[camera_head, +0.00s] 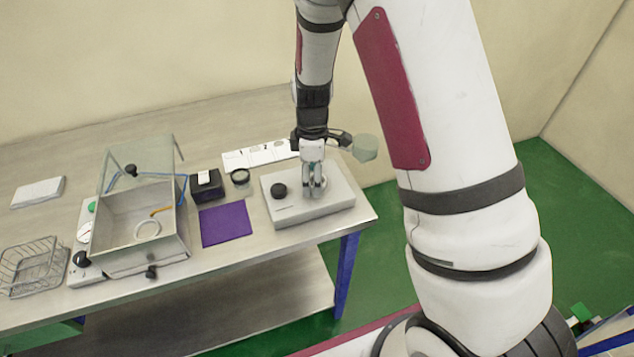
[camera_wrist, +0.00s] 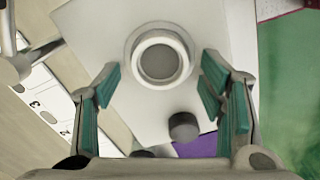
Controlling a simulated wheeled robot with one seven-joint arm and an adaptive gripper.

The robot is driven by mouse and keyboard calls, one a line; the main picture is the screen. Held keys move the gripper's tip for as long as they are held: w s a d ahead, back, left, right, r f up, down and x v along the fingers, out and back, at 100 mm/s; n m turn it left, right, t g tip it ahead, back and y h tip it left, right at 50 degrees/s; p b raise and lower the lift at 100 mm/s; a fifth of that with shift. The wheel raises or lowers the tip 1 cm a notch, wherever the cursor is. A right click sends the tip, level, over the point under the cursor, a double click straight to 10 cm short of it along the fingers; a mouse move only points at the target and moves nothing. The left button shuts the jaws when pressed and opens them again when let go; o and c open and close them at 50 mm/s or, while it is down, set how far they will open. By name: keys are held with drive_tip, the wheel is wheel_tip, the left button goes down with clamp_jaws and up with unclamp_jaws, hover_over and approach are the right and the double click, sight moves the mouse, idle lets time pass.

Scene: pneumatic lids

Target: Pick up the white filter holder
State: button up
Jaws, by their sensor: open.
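The white filter holder (camera_wrist: 161,38), a short round cup with a grey inside, stands on the light grey box-shaped device in the wrist view. My gripper (camera_wrist: 158,88) is open, with teal-padded fingers to the left and right of the holder and no visible contact. In the head view my gripper (camera_head: 314,188) points down over the right part of the device (camera_head: 335,205) and largely hides the holder. A black knob (camera_head: 278,190) sits on the device's left part; it also shows in the wrist view (camera_wrist: 184,127).
A purple mat (camera_head: 226,223) and a black block (camera_head: 206,188) lie left of the device. A numbered white strip (camera_head: 262,154) is behind. A clear-lidded box (camera_head: 125,232) containing a white ring (camera_head: 147,229) and a wire basket (camera_head: 32,268) stand farther left. The table's right edge is near.

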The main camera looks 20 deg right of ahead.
drive_tip(key=shift+f, duration=0.15)
drive_tip(key=c, duration=1.1)
drive_tip(key=shift+r, duration=0.2)
